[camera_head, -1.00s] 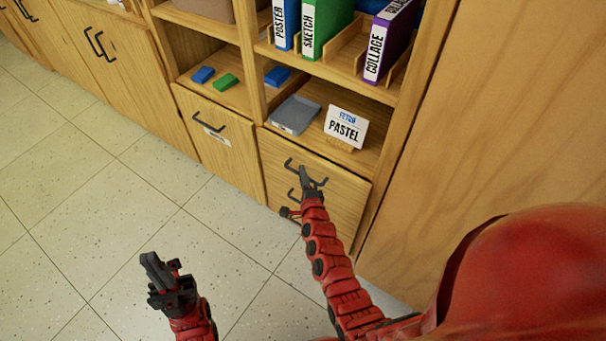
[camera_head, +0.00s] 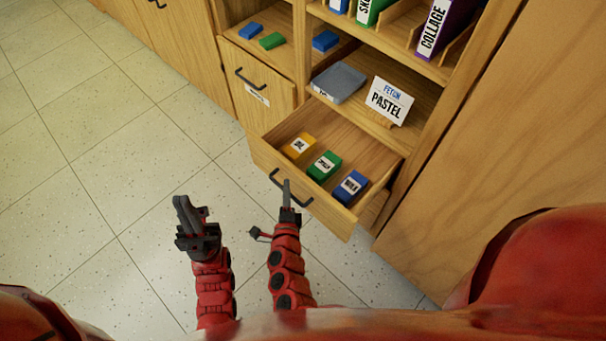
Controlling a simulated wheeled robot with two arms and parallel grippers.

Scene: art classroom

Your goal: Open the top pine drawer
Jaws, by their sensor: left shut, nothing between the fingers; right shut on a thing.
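The top pine drawer (camera_head: 335,218) on the right side of the cabinet is pulled out, and its inside shows. A yellow box (camera_head: 298,147), a green box (camera_head: 324,166) and a blue box (camera_head: 350,186) lie in it. My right gripper (camera_head: 286,188) is shut on the drawer's dark bar handle (camera_head: 273,177) at the front panel. My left gripper (camera_head: 184,208) is shut and empty, above the floor to the left of the drawer.
A shelf above the drawer holds a grey tray (camera_head: 340,82) and a PASTEL card (camera_head: 389,101). A closed door with a handle (camera_head: 252,80) is left of the drawer. A large wood panel (camera_head: 480,190) stands to the right. The tiled floor (camera_head: 90,170) at left is clear.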

